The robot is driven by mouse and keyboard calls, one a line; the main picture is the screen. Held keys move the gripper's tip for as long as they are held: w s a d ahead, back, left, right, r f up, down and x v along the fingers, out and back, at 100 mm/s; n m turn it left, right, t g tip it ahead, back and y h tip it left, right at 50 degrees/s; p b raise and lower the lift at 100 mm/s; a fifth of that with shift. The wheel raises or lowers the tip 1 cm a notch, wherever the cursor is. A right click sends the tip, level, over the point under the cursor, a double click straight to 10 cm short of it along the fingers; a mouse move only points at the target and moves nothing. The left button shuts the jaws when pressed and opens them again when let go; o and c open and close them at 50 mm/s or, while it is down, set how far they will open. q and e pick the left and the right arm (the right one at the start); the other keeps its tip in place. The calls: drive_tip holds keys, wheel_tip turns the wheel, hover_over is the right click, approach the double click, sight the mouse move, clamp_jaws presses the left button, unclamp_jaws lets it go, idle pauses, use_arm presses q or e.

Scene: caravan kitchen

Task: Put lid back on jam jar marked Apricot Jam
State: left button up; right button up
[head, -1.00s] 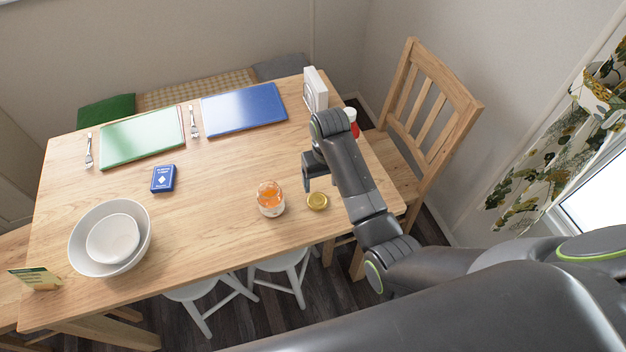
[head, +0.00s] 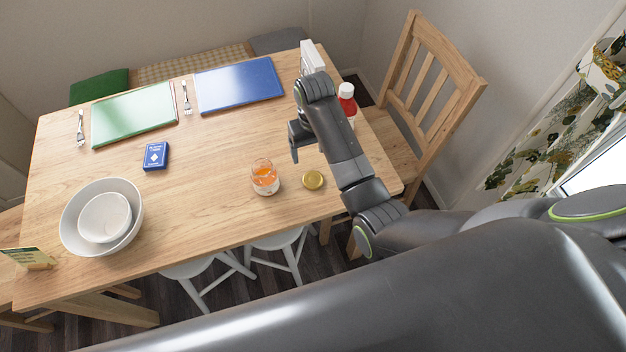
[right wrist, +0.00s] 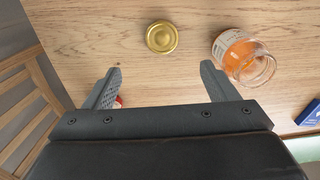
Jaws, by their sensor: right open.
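The jam jar (head: 265,178) stands upright and open on the table, with orange jam and a pale label whose words are too small to read. The gold lid (head: 313,180) lies flat on the table to the right of the jar. My right gripper (head: 297,150) is open and empty above the table, on the far side of the lid. In the right wrist view the lid (right wrist: 161,37) lies ahead of the gap between the fingers (right wrist: 160,85), and the jar (right wrist: 240,55) is to the right. My left gripper does not show.
A red bottle with a white cap (head: 347,100) stands behind my right arm, near a white holder (head: 312,57). A blue card box (head: 155,156), stacked bowls (head: 75,222), and green (head: 135,113) and blue (head: 238,84) placemats lie farther left. Table around the lid is clear.

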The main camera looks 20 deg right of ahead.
hover_over(313, 179)
wheel_tip(313, 179, down, 7)
drive_tip(key=shift+d+r, duration=0.1)
drive_tip(key=shift+d, duration=0.05)
drive_tip(key=shift+f+p, duration=0.35)
drive_tip(key=shift+f, duration=2.3)
drive_tip(key=c, duration=1)
